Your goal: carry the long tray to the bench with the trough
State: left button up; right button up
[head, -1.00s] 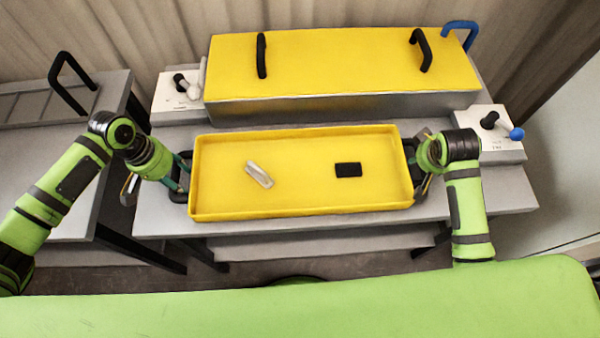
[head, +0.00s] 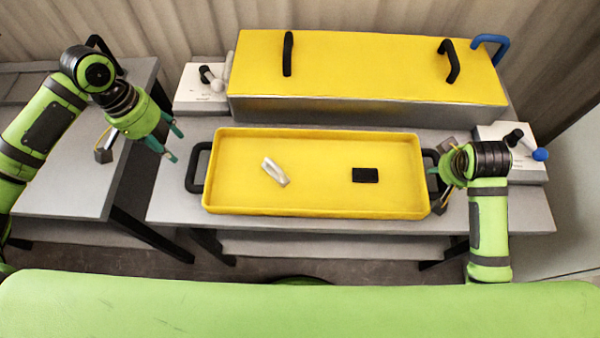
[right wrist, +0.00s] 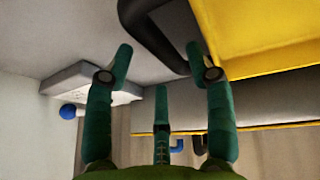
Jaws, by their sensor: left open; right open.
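The long yellow tray (head: 315,211) rests on the grey bench (head: 170,205). It has a black handle (head: 196,170) at its left end and another at its right end, which also shows in the right wrist view (right wrist: 150,35). A white piece (head: 275,171) and a black block (head: 365,175) lie in it. My left gripper (head: 172,144) is open and empty, up and left of the left handle, apart from it. My right gripper (head: 437,172) is at the right handle; its fingers (right wrist: 160,50) are spread, with part of the handle between their tips.
A long yellow-topped metal box (head: 365,70) with black handles stands behind the tray. White control boxes with levers stand left (head: 200,92) and right (head: 512,150). Another grey bench (head: 70,185) stands at the left, across a narrow gap.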

jog(key=v, duration=0.9)
